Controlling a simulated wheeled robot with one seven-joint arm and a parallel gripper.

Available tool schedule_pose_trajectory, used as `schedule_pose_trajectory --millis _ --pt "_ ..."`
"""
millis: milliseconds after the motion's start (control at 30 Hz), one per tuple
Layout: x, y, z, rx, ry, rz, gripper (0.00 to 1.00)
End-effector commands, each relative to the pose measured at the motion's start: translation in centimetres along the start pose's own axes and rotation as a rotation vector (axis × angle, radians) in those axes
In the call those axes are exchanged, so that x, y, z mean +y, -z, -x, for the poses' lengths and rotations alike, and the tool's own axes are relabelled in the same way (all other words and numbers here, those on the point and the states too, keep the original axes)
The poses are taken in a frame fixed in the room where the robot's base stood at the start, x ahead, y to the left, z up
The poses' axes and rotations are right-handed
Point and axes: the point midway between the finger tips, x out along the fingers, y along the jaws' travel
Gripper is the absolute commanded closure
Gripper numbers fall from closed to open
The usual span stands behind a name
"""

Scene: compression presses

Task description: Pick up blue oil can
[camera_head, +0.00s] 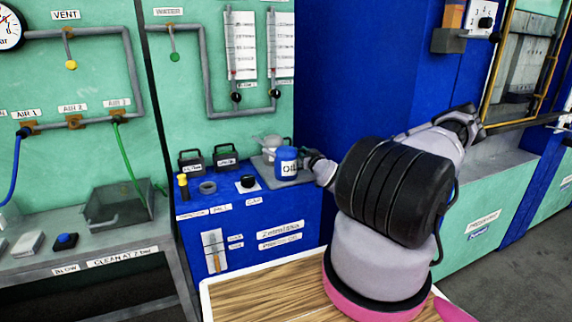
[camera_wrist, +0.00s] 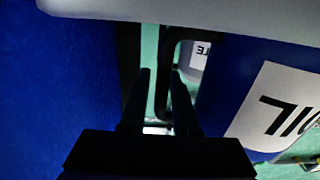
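The blue oil can (camera_head: 287,163) stands upright on a grey tray on the blue cabinet's top, its white label reading OIL. In the wrist view the can (camera_wrist: 222,95) fills the right side, with its label partly cut off. Its dark handle (camera_wrist: 172,42) curves out to the left, toward my fingers. My gripper (camera_head: 311,160) is at the can's right side in the head view; its fingers are hard to make out there. In the wrist view my gripper (camera_wrist: 159,103) has two dark fingers apart, with part of the handle showing between them. I cannot tell whether either finger touches it.
A grey tray (camera_head: 266,178) holds the can, with a pale metal vessel (camera_head: 270,146) close behind it. Two black-handled containers (camera_head: 191,161), a grey ring (camera_head: 208,187) and a yellow-topped item (camera_head: 183,186) stand to the left. A tall blue wall (camera_head: 345,80) rises behind the arm.

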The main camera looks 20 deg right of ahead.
Motion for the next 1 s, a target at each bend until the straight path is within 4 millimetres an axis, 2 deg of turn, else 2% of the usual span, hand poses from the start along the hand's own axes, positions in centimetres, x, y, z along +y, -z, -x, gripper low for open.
schedule_pose_trajectory --millis 33,100,1000 --pt "0.0 0.0 0.01 0.0 0.0 0.0 0.78" --pt "0.01 0.0 0.02 0.0 0.0 0.0 1.0" --pt "-0.01 0.01 0.04 0.0 0.0 0.0 1.0"
